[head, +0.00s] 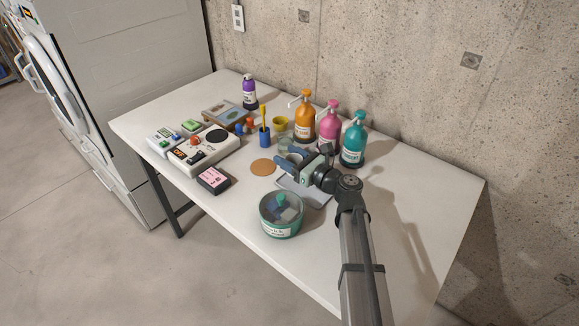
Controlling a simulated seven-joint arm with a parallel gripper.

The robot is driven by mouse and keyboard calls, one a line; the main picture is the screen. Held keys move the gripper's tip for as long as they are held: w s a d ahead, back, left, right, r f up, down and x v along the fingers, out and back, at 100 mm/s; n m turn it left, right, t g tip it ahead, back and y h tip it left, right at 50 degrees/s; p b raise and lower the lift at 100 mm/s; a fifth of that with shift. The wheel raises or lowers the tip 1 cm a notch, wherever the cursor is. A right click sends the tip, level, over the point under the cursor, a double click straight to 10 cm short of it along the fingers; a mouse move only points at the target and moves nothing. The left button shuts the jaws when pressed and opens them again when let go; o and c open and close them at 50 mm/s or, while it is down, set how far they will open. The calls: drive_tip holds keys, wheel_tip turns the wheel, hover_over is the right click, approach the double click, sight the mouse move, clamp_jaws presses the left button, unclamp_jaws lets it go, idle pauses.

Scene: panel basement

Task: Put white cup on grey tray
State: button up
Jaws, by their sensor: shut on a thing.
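The grey tray (317,198) lies flat on the white table, partly covered by my gripper and arm. My gripper (283,162) is low over the tray's far left part, its dark blue-grey fingers pointing left. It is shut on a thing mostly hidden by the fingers. I cannot make out a white cup clearly anywhere else on the table. Whether the held thing touches the tray cannot be told. A pale, glassy container (286,141) stands just behind the fingers.
Orange (305,122), pink (328,125) and teal (353,144) pump bottles stand behind my gripper. A yellow cup (280,123) is behind. The right table side (425,205) is free.

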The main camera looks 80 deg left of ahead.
drive_tip(key=shift+f, duration=1.8)
drive_tip(key=shift+f, duration=0.15)
drive_tip(key=o, duration=1)
drive_tip(key=shift+o, duration=0.2)
drive_tip(key=shift+r, duration=0.2)
drive_tip(key=v, duration=1.2)
